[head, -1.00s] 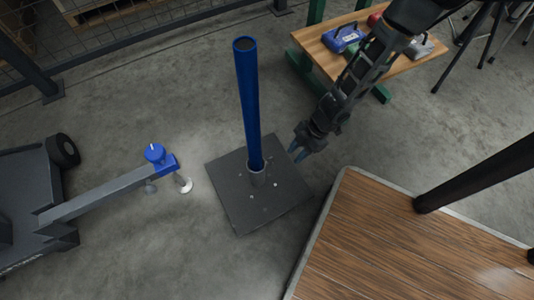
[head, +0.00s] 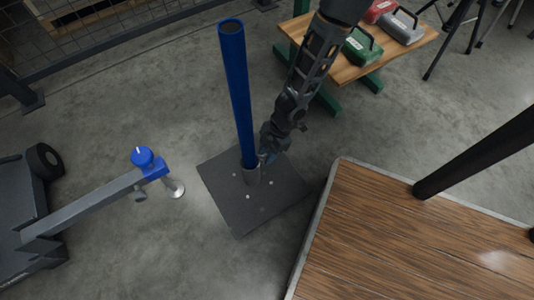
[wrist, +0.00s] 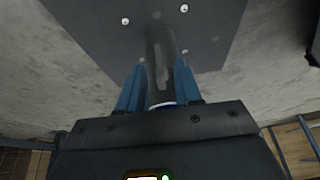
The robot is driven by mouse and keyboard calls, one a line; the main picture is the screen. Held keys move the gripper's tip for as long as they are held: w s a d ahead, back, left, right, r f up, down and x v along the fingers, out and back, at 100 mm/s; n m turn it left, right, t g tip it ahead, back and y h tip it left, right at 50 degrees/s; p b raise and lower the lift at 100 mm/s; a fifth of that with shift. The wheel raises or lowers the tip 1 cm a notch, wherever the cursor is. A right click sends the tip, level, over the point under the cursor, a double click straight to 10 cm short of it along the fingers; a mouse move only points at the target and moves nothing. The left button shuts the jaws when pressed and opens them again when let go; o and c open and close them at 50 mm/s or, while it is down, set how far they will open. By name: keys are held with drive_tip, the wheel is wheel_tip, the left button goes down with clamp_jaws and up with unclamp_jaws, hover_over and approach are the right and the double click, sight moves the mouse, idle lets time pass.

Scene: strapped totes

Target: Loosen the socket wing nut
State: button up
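A blue pole (head: 238,95) stands upright in a short grey socket (head: 252,176) on a dark square base plate (head: 235,206). My gripper (head: 266,157) is low beside the pole, just above and right of the socket. In the wrist view its two blue fingers (wrist: 157,85) are apart, one to each side of the grey socket (wrist: 156,45), with the base plate (wrist: 215,20) beyond. A pale, narrow shape on the socket between the fingers may be the wing nut (wrist: 162,75); it is too blurred to be sure. I cannot tell whether the fingers touch anything.
A wooden platform (head: 410,235) with a metal edge and dark post (head: 475,150) is at the right. A wheeled cart's grey arm (head: 85,205) with a blue knob (head: 141,156) reaches in from the left. Floor in front is clear.

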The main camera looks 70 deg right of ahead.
clamp_jaws()
idle(0.3)
drive_tip(key=shift+s+a+r+p, duration=0.1)
drive_tip(key=shift+s+p, duration=0.05)
drive_tip(key=shift+p, duration=0.85)
drive_tip(key=t+h+b, duration=0.1)
drive_tip(key=t+h, duration=0.1)
drive_tip(key=t, duration=0.1)
drive_tip(key=s+f+n+t+h+b, duration=0.1)
drive_tip(key=t, duration=0.2)
drive_tip(key=a+f+n+t+h, duration=0.1)
drive_tip(key=t+h, duration=0.1)
drive_tip(key=t, duration=0.1)
drive_tip(key=shift+s+t+h+b, duration=0.3)
drive_tip(key=shift+s+b, duration=0.05)
drive_tip(key=shift+b, duration=0.05)
idle(0.4)
drive_tip(key=shift+a+n+t+b, duration=0.15)
drive_tip(key=shift+n+t+b, duration=0.25)
drive_tip(key=shift+b, duration=0.2)
